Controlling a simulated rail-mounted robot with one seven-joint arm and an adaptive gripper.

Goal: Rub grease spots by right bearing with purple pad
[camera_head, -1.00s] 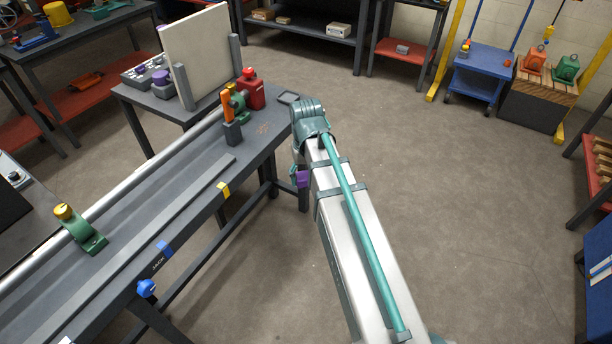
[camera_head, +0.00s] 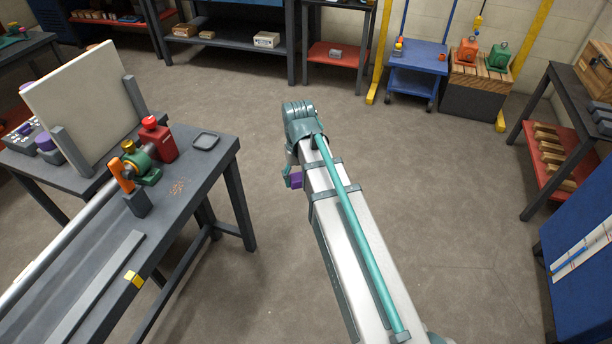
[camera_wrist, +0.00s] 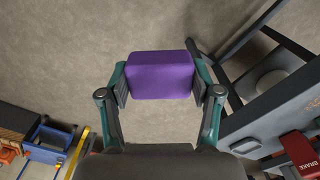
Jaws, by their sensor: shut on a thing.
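My gripper (camera_head: 292,177) is shut on the purple pad (camera_head: 297,181). In the wrist view the pad (camera_wrist: 160,75) sits between both fingers (camera_wrist: 160,86), with bare floor behind it. The gripper is off the right end of the grey bench (camera_head: 215,165), over the floor. The right bearing (camera_head: 144,168) is green with a yellow cap and stands near that bench end, on the long shaft. Brownish grease spots (camera_head: 179,187) lie on the bench top just right of the bearing; speckles also show at the right edge of the wrist view (camera_wrist: 312,104).
An orange-handled grey block (camera_head: 134,195) stands in front of the bearing. A pale upright panel (camera_head: 85,100) is at the back left. Open floor lies between bench and gripper.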

